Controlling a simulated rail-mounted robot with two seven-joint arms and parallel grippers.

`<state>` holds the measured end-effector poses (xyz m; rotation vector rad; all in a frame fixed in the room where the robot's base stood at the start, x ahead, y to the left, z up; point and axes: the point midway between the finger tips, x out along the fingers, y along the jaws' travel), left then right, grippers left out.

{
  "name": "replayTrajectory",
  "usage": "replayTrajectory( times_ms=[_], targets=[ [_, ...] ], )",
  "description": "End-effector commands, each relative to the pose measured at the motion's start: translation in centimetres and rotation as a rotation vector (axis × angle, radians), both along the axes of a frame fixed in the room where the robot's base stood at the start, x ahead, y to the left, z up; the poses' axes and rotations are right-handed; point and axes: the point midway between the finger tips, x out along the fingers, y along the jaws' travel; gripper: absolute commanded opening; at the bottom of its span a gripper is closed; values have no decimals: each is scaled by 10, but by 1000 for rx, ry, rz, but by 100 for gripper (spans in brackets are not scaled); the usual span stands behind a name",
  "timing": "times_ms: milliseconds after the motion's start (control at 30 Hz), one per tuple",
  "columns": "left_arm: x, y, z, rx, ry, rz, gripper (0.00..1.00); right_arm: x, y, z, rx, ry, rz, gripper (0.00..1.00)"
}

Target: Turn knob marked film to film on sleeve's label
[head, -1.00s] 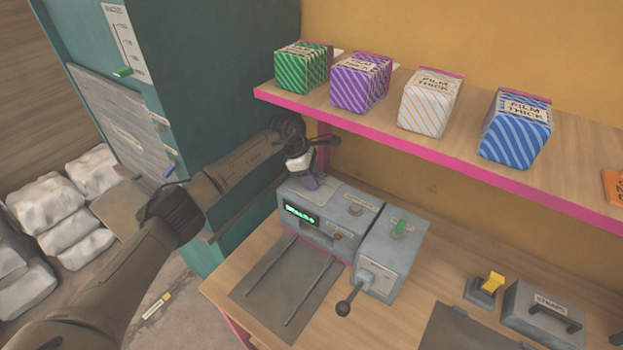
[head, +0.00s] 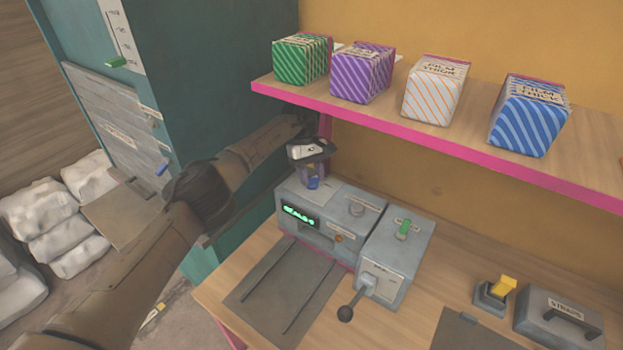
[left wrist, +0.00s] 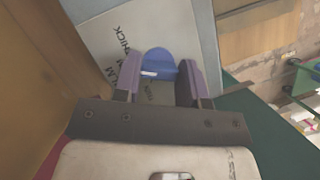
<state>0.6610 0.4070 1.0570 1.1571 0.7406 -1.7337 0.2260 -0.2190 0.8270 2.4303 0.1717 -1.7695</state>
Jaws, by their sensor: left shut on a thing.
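The blue knob (left wrist: 158,66) with a white pointer mark sits on the grey machine (head: 328,232); printed words around it include "FILM" and "THICK". My left gripper (left wrist: 160,80) has its purple fingers shut on this knob, one on each side. In the head view, my left gripper (head: 312,176) comes down on the machine's back left corner, with the blue knob (head: 313,184) showing below it. A green digital display (head: 300,217) glows on the machine's front. The sleeves (head: 434,92) on the shelf carry labels, some reading "FILM THICK"; their smaller print is unreadable. My right gripper is not in view.
A grey box with a green switch (head: 404,229) and a black-balled lever (head: 346,312) adjoins the machine on the right. The pink-edged shelf (head: 440,141) overhangs the bench. A yellow switch (head: 503,285) and a grey handled box (head: 560,316) stand further right. A teal cabinet (head: 225,100) rises at left.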

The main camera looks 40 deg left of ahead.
Motion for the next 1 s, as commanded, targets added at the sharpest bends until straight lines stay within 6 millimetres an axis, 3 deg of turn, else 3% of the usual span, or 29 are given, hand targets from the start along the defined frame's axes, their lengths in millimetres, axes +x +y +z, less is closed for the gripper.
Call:
replayTrajectory(
  times_ms=[500, 1000],
  targets=[
    [1, -1, 0, 2, 0, -312, 15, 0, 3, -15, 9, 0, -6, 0],
    [1, -1, 0, 2, -1, -373, 15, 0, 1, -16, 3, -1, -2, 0]
  ],
)
